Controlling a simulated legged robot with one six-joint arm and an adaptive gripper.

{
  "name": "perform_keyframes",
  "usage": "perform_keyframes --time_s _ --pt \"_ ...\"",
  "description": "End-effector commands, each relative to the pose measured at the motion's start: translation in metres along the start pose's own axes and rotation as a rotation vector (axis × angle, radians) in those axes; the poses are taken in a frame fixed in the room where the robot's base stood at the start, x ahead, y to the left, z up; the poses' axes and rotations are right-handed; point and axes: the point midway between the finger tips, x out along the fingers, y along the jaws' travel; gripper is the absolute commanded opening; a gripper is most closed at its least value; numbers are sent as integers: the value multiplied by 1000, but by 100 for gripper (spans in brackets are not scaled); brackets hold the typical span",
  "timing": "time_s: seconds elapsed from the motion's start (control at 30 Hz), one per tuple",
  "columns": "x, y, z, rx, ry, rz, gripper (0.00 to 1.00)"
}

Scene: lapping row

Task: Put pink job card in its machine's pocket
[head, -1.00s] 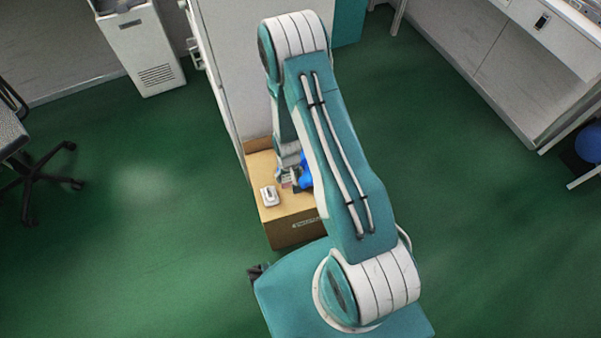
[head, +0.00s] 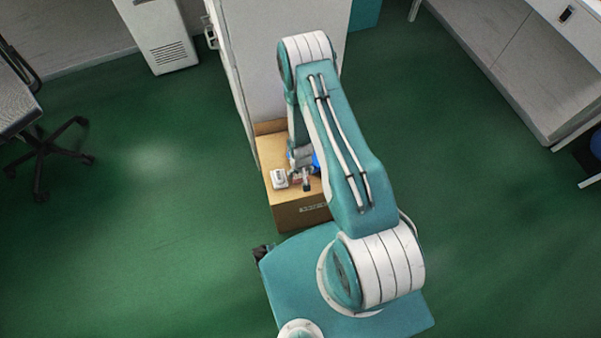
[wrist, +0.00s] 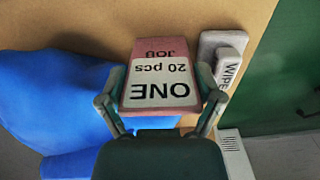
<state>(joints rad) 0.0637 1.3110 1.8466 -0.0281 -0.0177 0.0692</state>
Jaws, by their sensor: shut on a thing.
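In the head view my gripper (head: 304,180) is small and sits over the cardboard box top, partly behind my arm. The card is too small to make out clearly there. I cannot tell from these frames whether the card touches the surface beneath. No machine pocket can be made out.
A cardboard box (head: 300,216) stands against a pale cabinet (head: 285,65). On it are a white wipes pack (head: 279,179) and a blue cloth-like thing (wrist: 50,100). An office chair (head: 45,145) stands left, a bench (head: 500,60) right. Green floor (head: 150,240) is open around.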

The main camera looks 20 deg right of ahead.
Motion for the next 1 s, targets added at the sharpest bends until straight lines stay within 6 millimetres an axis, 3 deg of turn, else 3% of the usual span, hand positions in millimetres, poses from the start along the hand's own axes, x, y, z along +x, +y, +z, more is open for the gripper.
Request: perform_keyframes --time_s 0.1,0.13,0.17,0.63,1.0 --pt "1 0 0 0 -1 0 44" --pt "1 0 0 0 0 0 93" --pt "1 0 0 0 0 0 100" --pt "-3 0 -1 0 1 0 100" --pt "-60 0 -1 0 3 1 100"
